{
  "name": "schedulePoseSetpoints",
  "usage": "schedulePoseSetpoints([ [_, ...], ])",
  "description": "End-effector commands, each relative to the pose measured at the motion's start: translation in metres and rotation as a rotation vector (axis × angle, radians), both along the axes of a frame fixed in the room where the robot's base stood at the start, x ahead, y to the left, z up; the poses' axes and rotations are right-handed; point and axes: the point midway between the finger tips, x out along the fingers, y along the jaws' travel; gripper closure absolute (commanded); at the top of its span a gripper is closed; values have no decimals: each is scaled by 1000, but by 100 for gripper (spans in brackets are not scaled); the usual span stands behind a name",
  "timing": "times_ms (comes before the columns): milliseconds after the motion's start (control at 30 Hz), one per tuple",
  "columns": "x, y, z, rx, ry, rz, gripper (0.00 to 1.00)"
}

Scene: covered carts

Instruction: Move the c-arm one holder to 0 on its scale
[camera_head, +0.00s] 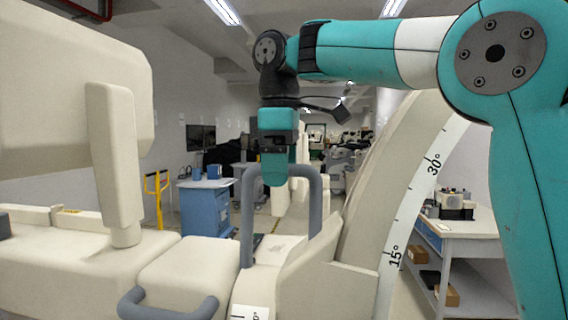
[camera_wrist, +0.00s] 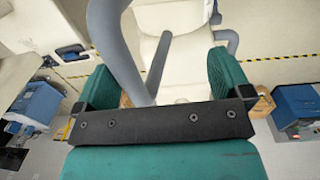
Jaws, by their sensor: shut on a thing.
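The c-arm (camera_head: 385,170) is a large cream arc with a white curved scale (camera_head: 410,200) along its edge, marked 15° and 30°. The cream holder (camera_head: 270,285) at its lower end carries an upright grey looped handle (camera_head: 315,215). A small white label (camera_head: 252,313) at the bottom edge has a tick and a partly cut-off degree mark, so I cannot read its full value. My gripper (camera_head: 276,178) points down and is shut on the handle's top bar. The wrist view shows the grey handle (camera_wrist: 115,50) passing between my teal fingers (camera_wrist: 165,80); the contact is partly hidden.
A second grey handle (camera_head: 165,312) juts out at the lower left. A cream upright post (camera_head: 115,170) stands at left. A blue cabinet (camera_head: 207,208) and a yellow frame (camera_head: 158,198) stand behind. A white workbench (camera_head: 470,228) is at right.

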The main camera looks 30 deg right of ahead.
Motion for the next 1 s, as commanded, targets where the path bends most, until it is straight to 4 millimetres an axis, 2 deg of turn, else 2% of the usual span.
schedulePoseSetpoints([
  [267, 2, -1, 5, -2, -6, 14, 21],
  [467, 3, -2, 18, 0, -7, 13, 50],
  [667, 4, -2, 42, 2, -7, 9, 50],
  [800, 5, -4, 64, 3, -4, 4, 50],
  [1000, 6, -4, 85, 2, -1, 2, 50],
])
